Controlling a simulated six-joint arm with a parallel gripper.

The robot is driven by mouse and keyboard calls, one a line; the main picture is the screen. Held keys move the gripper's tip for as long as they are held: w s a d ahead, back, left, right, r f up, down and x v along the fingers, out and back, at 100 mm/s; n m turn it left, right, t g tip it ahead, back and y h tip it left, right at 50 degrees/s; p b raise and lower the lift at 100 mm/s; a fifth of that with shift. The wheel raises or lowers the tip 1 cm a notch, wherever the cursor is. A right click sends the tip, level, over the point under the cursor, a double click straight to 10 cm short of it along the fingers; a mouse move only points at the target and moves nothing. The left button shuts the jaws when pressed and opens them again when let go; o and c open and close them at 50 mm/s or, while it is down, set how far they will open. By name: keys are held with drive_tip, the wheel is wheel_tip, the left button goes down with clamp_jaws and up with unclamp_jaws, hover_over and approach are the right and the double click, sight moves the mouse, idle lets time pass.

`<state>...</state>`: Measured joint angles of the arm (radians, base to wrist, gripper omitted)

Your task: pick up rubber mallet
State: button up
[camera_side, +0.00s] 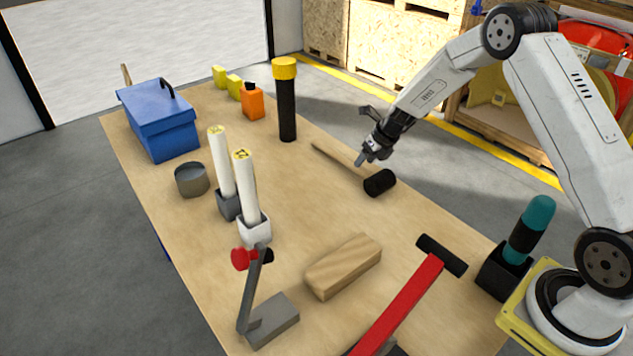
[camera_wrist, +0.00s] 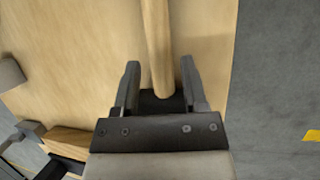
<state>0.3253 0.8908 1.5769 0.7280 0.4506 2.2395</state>
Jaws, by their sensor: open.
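The rubber mallet (camera_side: 380,182) lies on the wooden table, with a black cylindrical head and a pale wooden handle (camera_side: 335,160) that runs back and to the left. My gripper (camera_side: 365,158) is above the table near the handle, close to the head. In the wrist view my gripper (camera_wrist: 159,85) is open, with one finger on each side of the handle (camera_wrist: 157,45). The black head (camera_wrist: 160,101) shows partly between the fingers; the rest is hidden by the gripper body. I cannot tell the exact height of the fingertips above the handle.
A black and yellow flashlight (camera_side: 286,100) stands behind the handle. White tubes (camera_side: 250,195), a grey can (camera_side: 191,180) and a blue toolbox (camera_side: 162,125) are at left.

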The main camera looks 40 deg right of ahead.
sight(346, 162)
drive_tip(key=shift+x, duration=1.9)
clamp_jaws()
